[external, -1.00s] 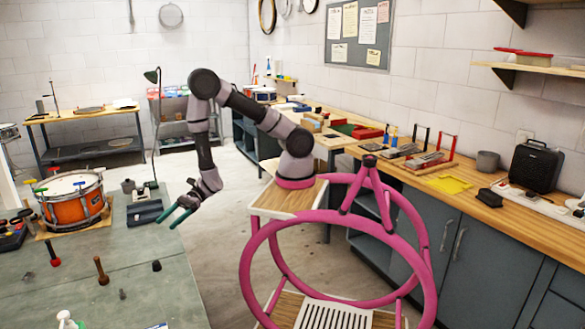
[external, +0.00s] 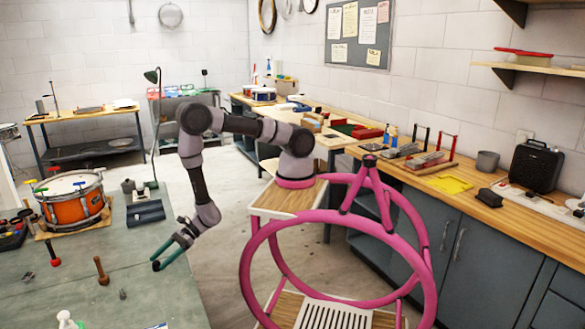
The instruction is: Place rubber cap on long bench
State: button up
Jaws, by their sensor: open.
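My gripper (external: 160,262) has teal fingers and points down and left over the green-grey table (external: 130,295) at the left. Its fingers are open. The small black piece at this spot, which may be the rubber cap, is hidden by the fingertips now. I cannot tell whether they touch it. The long bench (external: 470,200) has a wooden top over grey cabinets and runs along the right wall.
An orange drum (external: 75,205) is farther back. The bench holds a yellow mat (external: 449,184), a grey cup (external: 487,161) and a black speaker (external: 535,165).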

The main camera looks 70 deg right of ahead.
jog(key=shift+x, duration=1.35)
grip_shut()
